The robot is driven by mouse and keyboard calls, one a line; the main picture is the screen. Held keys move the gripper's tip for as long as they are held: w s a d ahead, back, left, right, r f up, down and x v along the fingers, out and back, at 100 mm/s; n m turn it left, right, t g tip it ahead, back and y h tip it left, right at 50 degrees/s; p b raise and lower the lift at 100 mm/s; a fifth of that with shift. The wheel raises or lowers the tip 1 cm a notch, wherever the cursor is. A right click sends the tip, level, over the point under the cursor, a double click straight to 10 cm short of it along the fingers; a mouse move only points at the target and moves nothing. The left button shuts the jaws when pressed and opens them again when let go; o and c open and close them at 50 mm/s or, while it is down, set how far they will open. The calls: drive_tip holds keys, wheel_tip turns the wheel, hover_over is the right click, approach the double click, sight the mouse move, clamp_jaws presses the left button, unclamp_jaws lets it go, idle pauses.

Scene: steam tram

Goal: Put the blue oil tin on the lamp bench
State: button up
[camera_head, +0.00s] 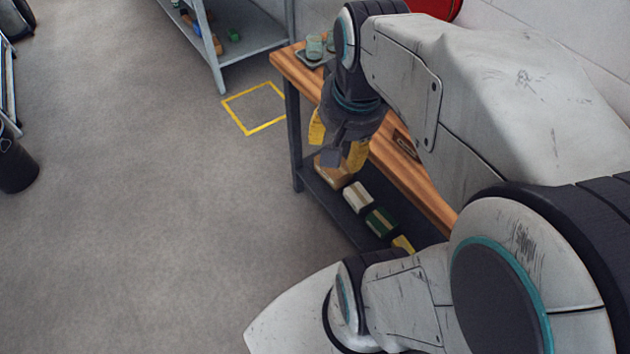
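A small blue item (196,29) is on the lower shelf of the grey rack at the top; it may be the blue oil tin but is too small to be sure. A wooden-topped bench (290,66) runs from the top middle down to the right, partly hidden by my arm; I cannot tell whether it is the lamp bench. My gripper (337,143) hangs by the bench's left edge, pointing down. Its yellow fingertips are spread apart, and I see nothing clearly held between them.
The grey rack (245,44) also holds orange and green items. A tray with glass jars (314,47) stands on the bench's far end. Boxes, including a green one (381,221), lie on its lower shelf. A yellow square (255,108) marks the floor. A dark bin (15,165) stands left; the floor between is clear.

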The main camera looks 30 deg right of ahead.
drive_tip(key=s+a+f+n+t+y, duration=0.1)
drive_tip(key=s+a+f+n, duration=0.1)
drive_tip(key=s+a+n, duration=0.2)
drive_tip(key=a+n, duration=0.3)
drive_tip(key=shift+a, duration=0.4)
drive_tip(key=shift+f, duration=0.1)
